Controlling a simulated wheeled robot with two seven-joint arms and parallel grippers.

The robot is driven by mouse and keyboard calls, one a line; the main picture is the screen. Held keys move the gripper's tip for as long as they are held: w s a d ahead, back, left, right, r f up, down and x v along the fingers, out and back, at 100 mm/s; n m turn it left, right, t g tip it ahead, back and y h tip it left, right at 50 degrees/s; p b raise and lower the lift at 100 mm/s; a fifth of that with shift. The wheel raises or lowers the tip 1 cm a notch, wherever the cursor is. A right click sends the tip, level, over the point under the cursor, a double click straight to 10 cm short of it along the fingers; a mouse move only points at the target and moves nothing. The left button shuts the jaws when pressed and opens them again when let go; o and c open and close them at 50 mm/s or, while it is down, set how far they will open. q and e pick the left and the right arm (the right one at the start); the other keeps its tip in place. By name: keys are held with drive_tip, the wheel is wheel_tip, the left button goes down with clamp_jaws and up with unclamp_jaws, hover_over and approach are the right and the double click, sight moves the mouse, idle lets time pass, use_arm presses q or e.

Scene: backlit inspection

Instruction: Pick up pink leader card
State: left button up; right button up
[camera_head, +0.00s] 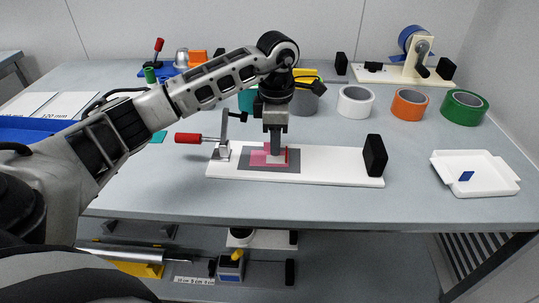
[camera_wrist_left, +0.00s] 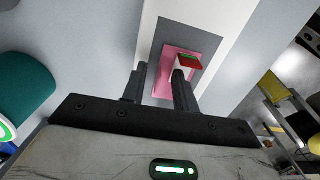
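The pink leader card (camera_head: 258,160) lies on a dark grey patch of a white board (camera_head: 335,175) on the table. In the left wrist view the pink card (camera_wrist_left: 163,78) shows between and beyond my fingers. A small red and white piece with a green strip (camera_wrist_left: 189,62) stands over the card by one finger. My left gripper (camera_head: 277,150) points down over the card and hides part of it. In the left wrist view my left gripper (camera_wrist_left: 160,80) has its fingers apart, with no object clearly pinched. I cannot tell whether the fingertips touch the card. My right gripper is not in view.
A red-handled toggle clamp (camera_head: 200,138) stands at the board's left end, a black block (camera_head: 375,155) at its right. A white tray (camera_head: 450,160) holds a small blue piece (camera_head: 466,176). Tape rolls, including a green one (camera_head: 464,108), line the back.

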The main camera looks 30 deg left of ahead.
use_arm(q)
clamp_jaws()
drive_tip(key=shift+r, duration=0.1)
